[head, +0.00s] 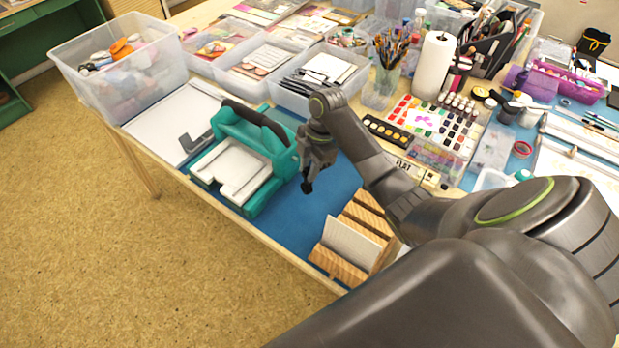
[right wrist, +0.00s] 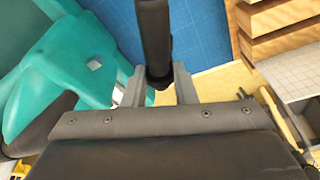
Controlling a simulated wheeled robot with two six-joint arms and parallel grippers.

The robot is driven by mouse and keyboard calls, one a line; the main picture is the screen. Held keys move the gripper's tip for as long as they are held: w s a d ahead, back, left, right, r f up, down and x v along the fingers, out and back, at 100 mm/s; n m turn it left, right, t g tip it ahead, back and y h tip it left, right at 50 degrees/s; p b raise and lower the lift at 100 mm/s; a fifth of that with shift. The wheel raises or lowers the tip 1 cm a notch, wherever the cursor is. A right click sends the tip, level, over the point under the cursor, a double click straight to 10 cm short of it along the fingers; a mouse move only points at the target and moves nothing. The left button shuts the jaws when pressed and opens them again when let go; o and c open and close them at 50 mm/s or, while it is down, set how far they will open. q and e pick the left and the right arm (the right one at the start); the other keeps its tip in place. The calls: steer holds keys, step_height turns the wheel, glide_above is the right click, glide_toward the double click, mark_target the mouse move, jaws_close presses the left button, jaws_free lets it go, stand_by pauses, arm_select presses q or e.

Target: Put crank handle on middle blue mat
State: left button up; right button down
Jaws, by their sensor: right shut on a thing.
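My right gripper (head: 311,172) is shut on a dark rod, which looks like the crank handle (head: 307,187). In the right wrist view, the handle (right wrist: 154,35) is a black shaft held between the two grey fingers (right wrist: 158,84), extending up the picture. The gripper holds it above the blue mat (head: 312,213), between the teal press and a wooden rack. The mat also shows in the right wrist view (right wrist: 203,35), with a faint grid. The handle's far end is cut off there. My left gripper is not in view.
The teal press (head: 282,160) stands left of the gripper. The slotted wooden rack (head: 378,215) holds a white card (head: 350,243) at the front right. Clear bins (head: 320,98), paints (head: 435,125) and a paper roll (head: 433,66) crowd the back. Bare mat lies between press and rack.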

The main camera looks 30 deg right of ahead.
steer(key=shift+f, duration=0.9)
steer(key=x, duration=0.3)
steer(key=shift+d+f, duration=0.15)
steer(key=shift+d, duration=0.15)
steer(key=shift+f, duration=0.15)
steer(key=shift+f, duration=0.2)
steer(key=c, duration=1.2)
jaws_free()
steer(key=shift+o, duration=0.2)
steer(key=shift+r, duration=0.1)
